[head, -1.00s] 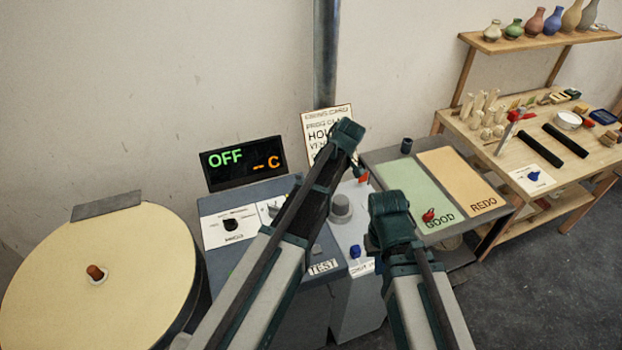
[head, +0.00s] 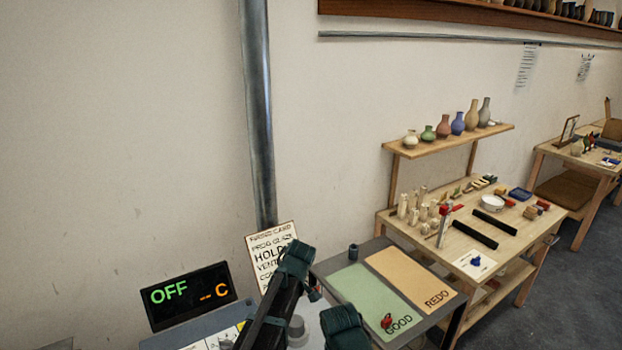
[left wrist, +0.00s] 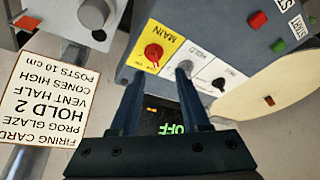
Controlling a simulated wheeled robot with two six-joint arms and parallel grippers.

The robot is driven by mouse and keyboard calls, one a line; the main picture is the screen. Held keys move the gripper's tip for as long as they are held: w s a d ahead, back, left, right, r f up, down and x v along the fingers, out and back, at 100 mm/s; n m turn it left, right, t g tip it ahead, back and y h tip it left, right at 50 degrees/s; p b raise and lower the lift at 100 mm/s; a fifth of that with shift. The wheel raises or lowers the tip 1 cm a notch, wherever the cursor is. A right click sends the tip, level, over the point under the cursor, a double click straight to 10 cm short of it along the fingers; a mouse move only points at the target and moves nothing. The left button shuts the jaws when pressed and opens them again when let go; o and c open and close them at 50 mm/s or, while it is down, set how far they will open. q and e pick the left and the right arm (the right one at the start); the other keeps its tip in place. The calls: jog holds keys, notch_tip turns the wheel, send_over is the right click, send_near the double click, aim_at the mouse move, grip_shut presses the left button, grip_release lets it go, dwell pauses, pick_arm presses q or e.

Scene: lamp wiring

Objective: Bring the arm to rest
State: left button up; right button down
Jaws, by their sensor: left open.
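My left arm (head: 270,308) rises from the bottom of the head view, in front of the firing card and kiln controls. My left gripper (left wrist: 158,88) shows in the left wrist view, its two dark fingers apart with nothing between them. Beyond its fingertips are the yellow MAIN plate with a red knob (left wrist: 153,52) and the HOLD plate (left wrist: 186,54). Contact with the panel cannot be told. Part of my right arm (head: 345,326) shows at the bottom edge of the head view; its fingers do not show.
The display (head: 188,295) reads OFF and -- C. The firing card (head: 270,250) stands beside it. A green GOOD area (head: 365,295) holding a small red thing (head: 387,321) lies beside an orange REDO area (head: 410,278). A wooden bench (head: 520,228) with vases above stands at the right.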

pick_arm(q)
jog(key=s+d+f+m+b, duration=0.1)
jog(key=s+f+m, duration=0.1)
jog(key=s, duration=0.1)
jog(key=s+d+f+m+h+b, duration=0.1)
jog(key=s+f+m+b, duration=0.1)
jog(key=s+m, duration=0.1)
jog(key=s+d+f+m+b, duration=0.1)
jog(key=s+f+m, duration=0.1)
jog(key=s, duration=0.3)
jog(key=shift+d+f+m+b, duration=0.35)
jog(key=shift+d+m+b, duration=0.05)
jog(key=shift+m, duration=0.2)
jog(key=s+d+f+m+g+h+b, duration=0.1)
jog(key=s+d+f+m+h+b, duration=0.1)
jog(key=s+m, duration=0.7)
notch_tip(320, 180, down, 3)
jog(key=shift+s+d+r+m+b, duration=0.25)
jog(key=shift+s+d+b, duration=0.35)
jog(key=shift+b, duration=0.45)
